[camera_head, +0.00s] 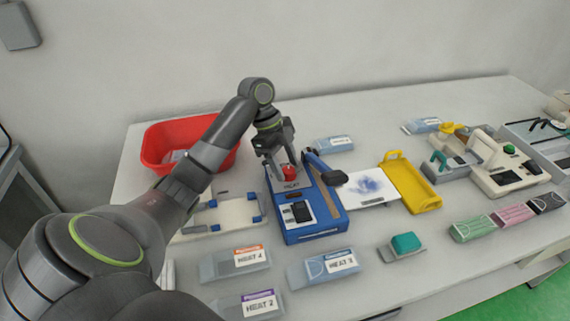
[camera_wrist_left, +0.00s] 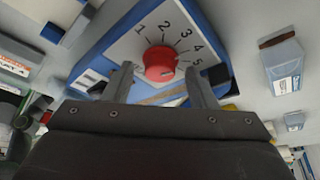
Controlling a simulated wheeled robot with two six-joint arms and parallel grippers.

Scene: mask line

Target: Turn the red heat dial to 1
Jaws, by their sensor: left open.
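The red heat dial (camera_head: 290,173) sits on the blue heat device (camera_head: 316,228) in the middle of the table. In the left wrist view the dial (camera_wrist_left: 160,62) is a round red knob on a white plate marked with numbers 1 to 5. I cannot clearly tell which number it points to. My left gripper (camera_head: 281,174) is above the device, pointing down at the dial. In the left wrist view its two fingers (camera_wrist_left: 158,74) are open, one on each side of the dial, with gaps visible. My right gripper is not in view.
A red bin (camera_head: 155,158) stands behind my left arm. A blue-black lever (camera_head: 324,167) rises beside the dial. A yellow tray (camera_head: 412,187) lies to the right. Labelled packs (camera_head: 325,267) lie in front. A beige device (camera_head: 503,170) stands farther right.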

